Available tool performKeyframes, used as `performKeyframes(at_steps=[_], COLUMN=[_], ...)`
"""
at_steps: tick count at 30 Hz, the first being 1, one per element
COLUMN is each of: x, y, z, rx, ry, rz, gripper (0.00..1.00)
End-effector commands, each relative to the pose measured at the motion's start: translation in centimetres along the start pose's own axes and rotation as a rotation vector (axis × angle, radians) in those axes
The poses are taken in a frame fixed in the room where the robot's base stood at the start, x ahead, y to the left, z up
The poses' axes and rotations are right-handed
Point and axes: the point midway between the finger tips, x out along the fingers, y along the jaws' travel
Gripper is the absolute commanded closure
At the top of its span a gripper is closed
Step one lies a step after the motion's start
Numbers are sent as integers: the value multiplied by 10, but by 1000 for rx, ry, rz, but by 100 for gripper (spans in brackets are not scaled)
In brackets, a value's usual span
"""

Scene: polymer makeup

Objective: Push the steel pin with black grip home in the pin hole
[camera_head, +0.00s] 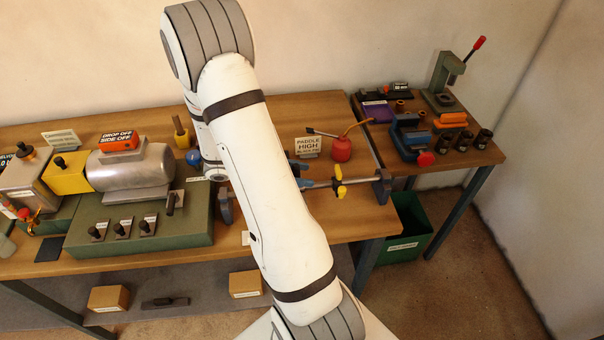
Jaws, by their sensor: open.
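Several dark-handled parts are in view, and I cannot tell for certain which is the steel pin. A black grip (60,162) stands up from the yellow block (70,178) at the left end of the steel cylinder. A taller dark handle (171,203) stands upright at the right of the green base (188,238). Three short black knobs (122,230) sit on small plates along its front. No pin hole is distinguishable at this size.
A steel cylinder (133,168) lies on the green base with an orange sign (119,141) on top. A bar clamp (382,188), a red oil can (341,149) and a sign (307,146) stand right of my arm. A second bench (484,155) carries a vise and press.

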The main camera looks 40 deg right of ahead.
Motion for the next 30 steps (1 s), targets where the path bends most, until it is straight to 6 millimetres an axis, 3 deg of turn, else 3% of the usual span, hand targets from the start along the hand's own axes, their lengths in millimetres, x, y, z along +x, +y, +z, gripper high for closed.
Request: performKeyframes(at_steps=[9,13,30], x=[-52,-67,-73], y=[1,0,0], z=[-2,-1,0], rx=[2,1,0], ry=[3,2,1], rz=[5,2,1], gripper=[57,57,57])
